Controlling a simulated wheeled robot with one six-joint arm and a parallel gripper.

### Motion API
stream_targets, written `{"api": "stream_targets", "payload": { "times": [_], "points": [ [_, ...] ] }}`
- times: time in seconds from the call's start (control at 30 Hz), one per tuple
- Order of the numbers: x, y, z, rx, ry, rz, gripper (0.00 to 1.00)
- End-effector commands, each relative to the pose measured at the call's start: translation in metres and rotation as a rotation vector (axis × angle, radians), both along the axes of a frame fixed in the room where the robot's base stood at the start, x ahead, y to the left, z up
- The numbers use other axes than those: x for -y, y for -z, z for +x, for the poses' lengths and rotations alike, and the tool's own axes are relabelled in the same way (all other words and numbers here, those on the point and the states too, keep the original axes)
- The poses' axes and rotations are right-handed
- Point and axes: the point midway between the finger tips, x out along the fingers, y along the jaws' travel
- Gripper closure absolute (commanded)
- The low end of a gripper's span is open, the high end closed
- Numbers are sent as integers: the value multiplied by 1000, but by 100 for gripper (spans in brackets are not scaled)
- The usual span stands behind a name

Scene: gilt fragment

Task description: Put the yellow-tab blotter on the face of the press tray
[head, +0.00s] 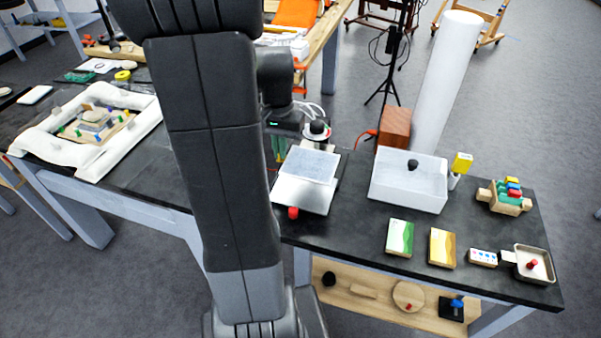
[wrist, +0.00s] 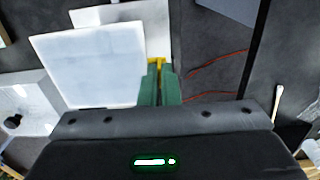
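A pale, flat sheet, the blotter (head: 310,163), lies over the far part of the silvery press tray (head: 300,195), which has a red knob at its front. In the wrist view the blotter (wrist: 92,65) spreads to the left of my gripper. Its yellow tab (wrist: 156,63) sits between my green fingertips. My gripper (wrist: 160,78) is shut on this tab; its green fingers (head: 279,150) show at the blotter's left side in the head view. I cannot tell whether the blotter touches the tray face or is slightly above it.
A white box (head: 405,190) with a black knob stands right of the tray. A yellow block on a white post (head: 460,163), a green card box (head: 400,237) and a small metal pan (head: 533,264) stand farther right. My arm hides the bench's middle.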

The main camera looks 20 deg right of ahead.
Motion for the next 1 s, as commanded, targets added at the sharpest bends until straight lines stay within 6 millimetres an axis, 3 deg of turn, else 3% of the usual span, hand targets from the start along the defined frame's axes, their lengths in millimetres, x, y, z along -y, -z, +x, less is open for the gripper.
{"api": "stream_targets", "payload": {
  "times": [0.2,0.6,1.0],
  "points": [
    [0,41,-1,-5,0,1,100],
    [0,86,-1,-4,0,1,100],
    [0,92,0,-1,0,1,100]
  ]
}}
